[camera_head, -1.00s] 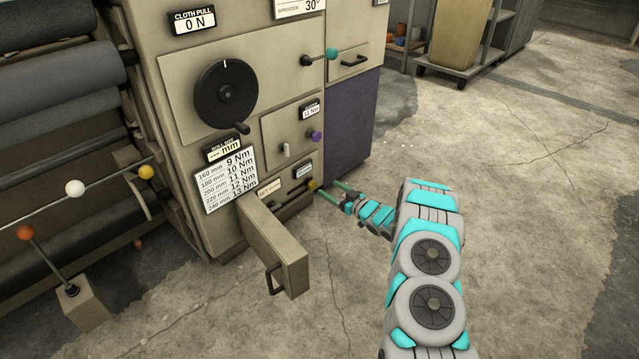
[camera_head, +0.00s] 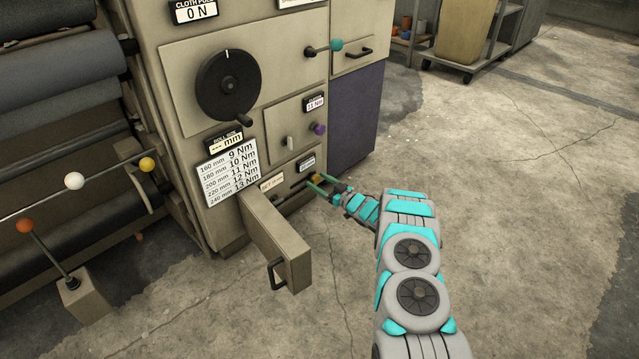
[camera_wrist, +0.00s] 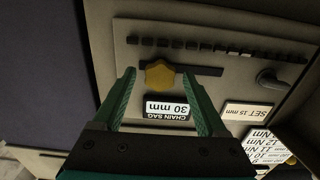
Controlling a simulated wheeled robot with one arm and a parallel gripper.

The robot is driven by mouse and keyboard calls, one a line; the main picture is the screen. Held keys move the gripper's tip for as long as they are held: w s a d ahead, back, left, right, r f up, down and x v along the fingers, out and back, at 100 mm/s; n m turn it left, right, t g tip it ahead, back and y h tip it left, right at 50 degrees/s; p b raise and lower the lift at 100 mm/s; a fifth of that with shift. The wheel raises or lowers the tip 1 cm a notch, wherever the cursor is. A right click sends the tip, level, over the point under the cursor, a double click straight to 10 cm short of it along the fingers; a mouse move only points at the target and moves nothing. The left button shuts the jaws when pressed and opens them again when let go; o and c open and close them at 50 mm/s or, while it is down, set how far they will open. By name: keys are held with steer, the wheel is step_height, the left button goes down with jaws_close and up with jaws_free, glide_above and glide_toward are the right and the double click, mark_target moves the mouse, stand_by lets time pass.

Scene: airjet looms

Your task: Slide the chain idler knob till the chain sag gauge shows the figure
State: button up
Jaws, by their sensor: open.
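The chain idler knob is a yellow knob (camera_wrist: 159,75) on a dark slot (camera_wrist: 208,71) in the beige panel, near the slot's left end in the wrist view. The chain sag gauge (camera_wrist: 167,109) reads 30 mm, upside down there; it also shows as a small dark label in the head view (camera_head: 307,163). A plate (camera_wrist: 246,112) beside it reads SET 15 mm. My gripper (camera_wrist: 159,76) is open, with its green fingertips on either side of the knob and gaps visible. In the head view my gripper (camera_head: 319,184) is at the panel's low right corner.
An open drawer (camera_head: 277,240) with a handle juts out left of my gripper. A purple knob (camera_head: 319,129), a black handwheel (camera_head: 228,85) and a torque table (camera_head: 230,171) are above. A row of dark blocks (camera_wrist: 205,45) borders the slot. The floor at right is clear.

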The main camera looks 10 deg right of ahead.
jaws_close()
stand_by(0.7)
stand_by(0.8)
